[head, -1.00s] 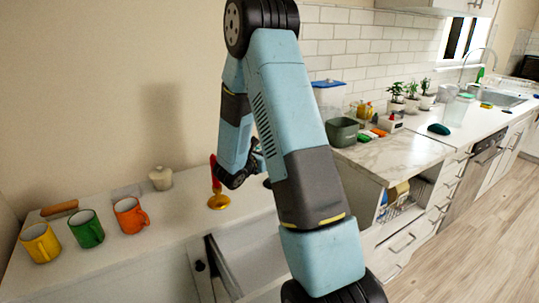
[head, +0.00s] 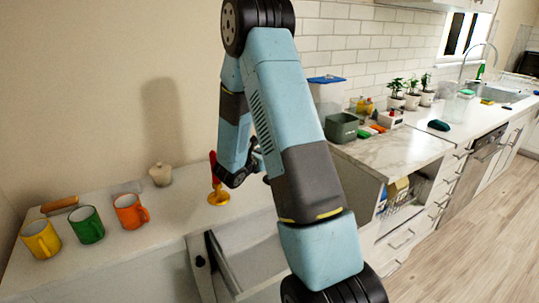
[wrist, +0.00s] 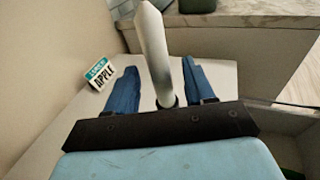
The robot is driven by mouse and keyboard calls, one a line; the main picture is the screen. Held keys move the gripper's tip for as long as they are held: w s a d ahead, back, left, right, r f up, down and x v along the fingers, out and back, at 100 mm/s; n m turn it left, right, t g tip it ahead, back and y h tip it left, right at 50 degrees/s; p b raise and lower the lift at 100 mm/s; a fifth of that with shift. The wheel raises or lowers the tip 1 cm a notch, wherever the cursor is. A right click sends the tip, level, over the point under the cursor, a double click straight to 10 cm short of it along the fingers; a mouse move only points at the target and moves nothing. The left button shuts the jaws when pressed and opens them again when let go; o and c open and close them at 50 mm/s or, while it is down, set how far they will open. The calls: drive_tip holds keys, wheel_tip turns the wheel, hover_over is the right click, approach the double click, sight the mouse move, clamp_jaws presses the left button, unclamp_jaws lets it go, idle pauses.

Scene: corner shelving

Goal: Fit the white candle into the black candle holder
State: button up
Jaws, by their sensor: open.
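In the wrist view the white candle (wrist: 155,50) stands roughly upright between the two blue fingers of my gripper (wrist: 160,66). The fingers are apart, with a visible gap on each side of the candle. The candle's lower end meets a dark ring that looks like the black candle holder (wrist: 168,103). The rest of the holder is hidden behind my gripper's dark bar, so how deep the candle sits cannot be told. In the head view my arm hides the candle and holder.
A red candle (head: 213,170) stands in a yellow holder (head: 218,198), close left of my gripper. Yellow (head: 40,240), green (head: 86,226) and orange (head: 128,212) mugs stand at left. A small box marked APPLE (wrist: 99,74) lies left. An open drawer (head: 240,255) is in front.

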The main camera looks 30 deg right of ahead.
drive_tip(key=v, duration=1.3)
drive_tip(key=shift+a, duration=0.4)
drive_tip(key=shift+s, duration=0.1)
drive_tip(key=s+d+r+m+g+y, duration=0.2)
drive_tip(key=s+r+m+g, duration=0.3)
drive_tip(key=s, duration=0.3)
drive_tip(key=s+d+r+m+g+y, duration=0.2)
drive_tip(key=s+r+m, duration=0.4)
drive_tip(key=s+m, duration=0.1)
drive_tip(key=s+a+r+m+t+y, duration=0.5)
drive_tip(key=s+a+r+m+y, duration=0.4)
drive_tip(key=s+a+m+y, duration=0.1)
drive_tip(key=shift+s+a+r+m+t+y, duration=0.3)
drive_tip(key=shift+s+a+r+m+y, duration=0.15)
drive_tip(key=shift+s, duration=0.8)
drive_tip(key=shift+f, duration=0.15)
